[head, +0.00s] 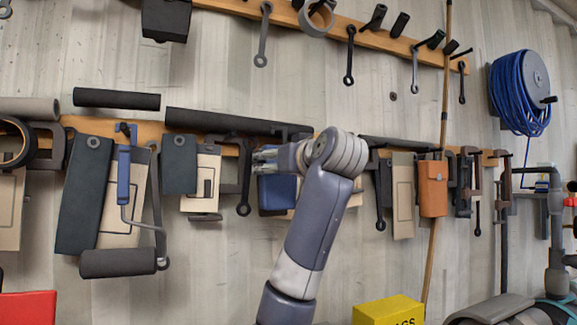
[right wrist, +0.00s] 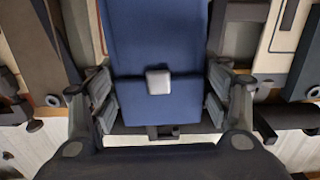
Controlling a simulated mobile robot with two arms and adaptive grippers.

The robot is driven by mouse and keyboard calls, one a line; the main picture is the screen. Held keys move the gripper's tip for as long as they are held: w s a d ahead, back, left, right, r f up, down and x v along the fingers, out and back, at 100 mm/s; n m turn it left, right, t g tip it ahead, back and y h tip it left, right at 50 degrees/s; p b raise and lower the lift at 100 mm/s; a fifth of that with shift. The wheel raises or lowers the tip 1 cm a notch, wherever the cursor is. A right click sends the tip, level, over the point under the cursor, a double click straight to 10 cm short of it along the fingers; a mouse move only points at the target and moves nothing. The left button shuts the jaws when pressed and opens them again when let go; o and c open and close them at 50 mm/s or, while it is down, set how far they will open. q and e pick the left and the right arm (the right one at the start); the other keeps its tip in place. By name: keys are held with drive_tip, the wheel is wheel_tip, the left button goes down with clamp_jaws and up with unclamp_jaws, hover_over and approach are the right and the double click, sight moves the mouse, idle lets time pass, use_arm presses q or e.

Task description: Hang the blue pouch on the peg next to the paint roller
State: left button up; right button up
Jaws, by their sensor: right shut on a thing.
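The blue pouch (head: 277,193) is at the lower wall rail in the head view, partly hidden behind my right arm. It fills the middle of the right wrist view (right wrist: 155,45), with a small pale square tab on its face. My right gripper (head: 265,160) is shut on the pouch, with a finger at each side edge. The paint roller (head: 124,190) hangs to the left on the same rail, with a blue handle and a dark roller at the bottom. The pegs beside it are mostly covered by hanging things. My left gripper is not in view.
Dark cards and a beige pad (head: 200,190) hang between roller and pouch. A wrench (head: 244,190) hangs just left of the pouch. An orange pouch (head: 433,188) and clamps hang to the right. A yellow box (head: 388,312) is below; a blue hose reel (head: 520,90) is upper right.

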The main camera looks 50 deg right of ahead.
drive_tip(key=w+a+f, duration=0.1)
drive_tip(key=w+a, duration=0.4)
drive_tip(key=a, duration=0.4)
drive_tip(key=shift+a+b, duration=0.3)
idle(0.5)
drive_tip(key=shift+w, duration=0.1)
drive_tip(key=o, duration=1.2)
